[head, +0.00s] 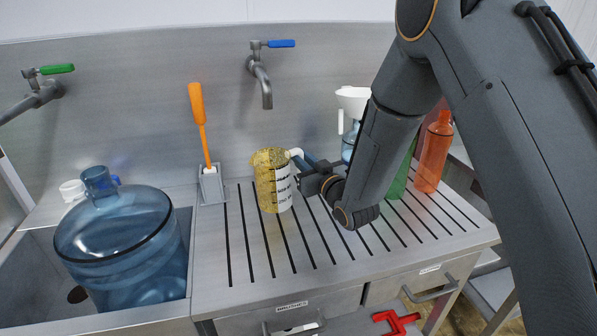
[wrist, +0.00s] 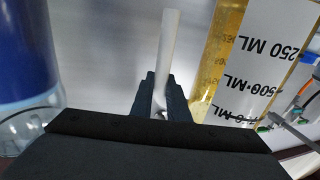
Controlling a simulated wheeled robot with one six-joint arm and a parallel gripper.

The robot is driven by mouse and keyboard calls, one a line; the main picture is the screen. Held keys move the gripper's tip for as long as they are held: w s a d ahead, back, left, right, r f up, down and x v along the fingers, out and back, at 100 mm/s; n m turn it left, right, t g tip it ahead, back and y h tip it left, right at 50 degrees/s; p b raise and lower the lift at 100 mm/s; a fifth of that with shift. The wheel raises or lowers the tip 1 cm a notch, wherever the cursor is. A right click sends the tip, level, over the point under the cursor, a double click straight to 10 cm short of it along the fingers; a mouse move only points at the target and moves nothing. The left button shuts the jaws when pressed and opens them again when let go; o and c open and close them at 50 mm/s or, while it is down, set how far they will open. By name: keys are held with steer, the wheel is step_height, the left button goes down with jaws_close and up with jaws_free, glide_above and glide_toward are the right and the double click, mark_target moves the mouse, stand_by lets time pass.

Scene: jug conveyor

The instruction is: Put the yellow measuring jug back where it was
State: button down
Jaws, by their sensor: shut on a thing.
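The yellow measuring jug (head: 266,187) is upright over the slotted drainboard (head: 300,270), left of my arm in the head view. It has a white scale panel and a white handle. I cannot tell whether its base touches the board. My gripper (head: 308,162) reaches it from the right and is shut on its handle. In the wrist view, the pale handle stands between the dark fingers of my gripper (wrist: 163,102), and the jug's yellow wall and scale (wrist: 228,60) are to their right. The jug's base is out of the wrist view.
A holder with an orange-handled brush (head: 198,105) stands behind left. A large blue water jug (head: 125,245) sits in the left sink. The front board is clear.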

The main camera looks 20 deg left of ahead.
steer(key=shift+f+p, duration=0.65)
steer(key=shift+f, duration=1.55)
steer(key=c, duration=1.7)
jaws_free()
steer(key=shift+s+d, duration=0.1)
steer(key=shift+s, duration=0.05)
